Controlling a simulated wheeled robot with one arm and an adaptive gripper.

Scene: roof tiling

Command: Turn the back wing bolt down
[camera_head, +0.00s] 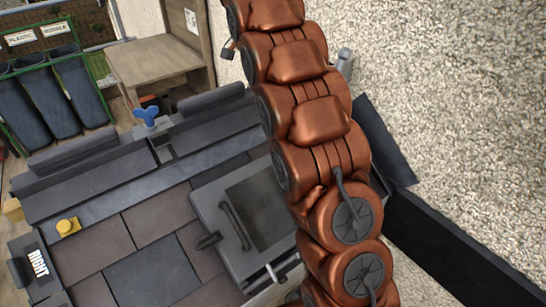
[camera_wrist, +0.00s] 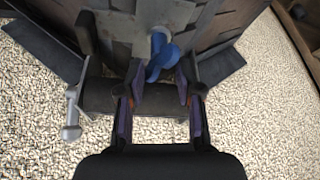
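In the wrist view a blue wing bolt (camera_wrist: 161,60) lies in line with the gap between my fingers, at or just beyond the fingertips. My gripper (camera_wrist: 160,84) is open, with a finger on either side of the gap and nothing held. Contact with the bolt cannot be made out. In the head view a blue wing bolt (camera_head: 150,114) stands at the ridge of the tiled roof (camera_head: 150,270). My copper arm covers the ridge farther right and my gripper is hidden there, so I cannot tell whether both views show the same bolt.
A grey roof window (camera_head: 205,205) with a handle sits left of my arm. A yellow knob (camera_head: 68,226) is at the roof's left. A wooden bench (camera_head: 155,60) and dark bins (camera_head: 80,90) stand behind. A silver handle (camera_wrist: 72,115) is left of my fingers. Gravel lies around.

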